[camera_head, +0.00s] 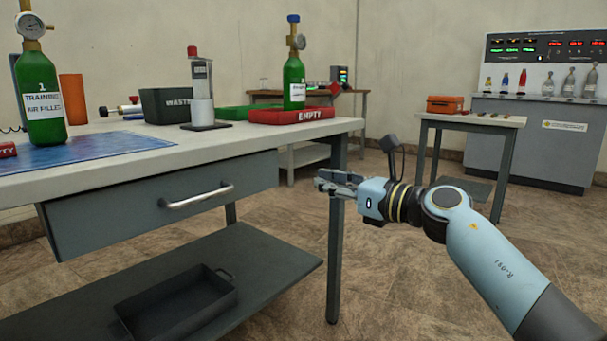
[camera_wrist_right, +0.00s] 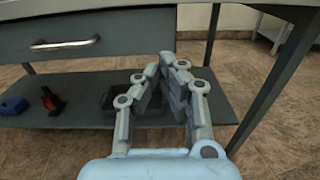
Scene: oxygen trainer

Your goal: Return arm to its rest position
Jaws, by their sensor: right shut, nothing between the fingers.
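My right gripper (camera_head: 335,182) is in front of the workbench's right end, beside the front leg and lower than the tabletop. In the right wrist view, the right gripper (camera_wrist_right: 165,65) has its fingertips together with nothing between them. It is apart from the drawer (camera_head: 170,205) and its handle (camera_head: 197,195). My right arm (camera_head: 480,250) reaches in from the lower right. My left gripper is not in view.
The workbench (camera_head: 240,140) carries a green cylinder (camera_head: 43,100), another cylinder (camera_head: 294,80) in the red EMPTY tray (camera_head: 300,115), and a WASTE bin (camera_head: 165,105). A dark tray (camera_head: 180,300) sits on the lower shelf. A side table (camera_head: 470,120) stands behind my arm.

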